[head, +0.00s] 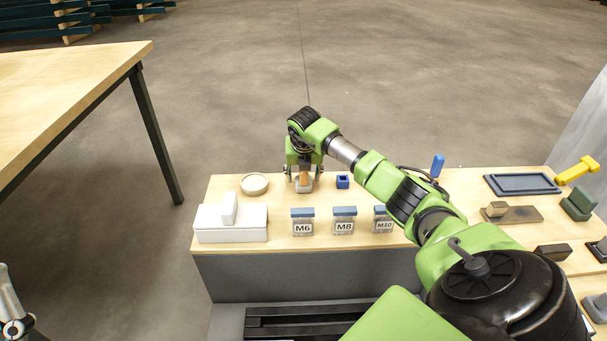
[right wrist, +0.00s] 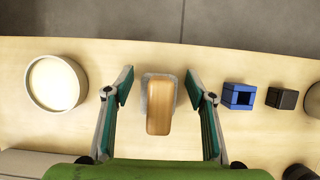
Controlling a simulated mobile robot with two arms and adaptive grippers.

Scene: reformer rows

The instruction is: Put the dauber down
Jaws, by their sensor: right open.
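The dauber (right wrist: 159,108), a wooden block handle on a pale grey pad, stands on the light wood bench top (right wrist: 60,125) in the right wrist view. It also shows small beneath the gripper in the head view (head: 304,181). My right gripper (right wrist: 159,85) is open, with one finger on each side of the dauber and a visible gap on both sides. In the head view my right gripper (head: 304,184) is low over the bench's back edge.
A round cream dish (right wrist: 56,83) is left of the gripper; a blue square holder (right wrist: 239,96) and a dark cube (right wrist: 282,98) are right.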

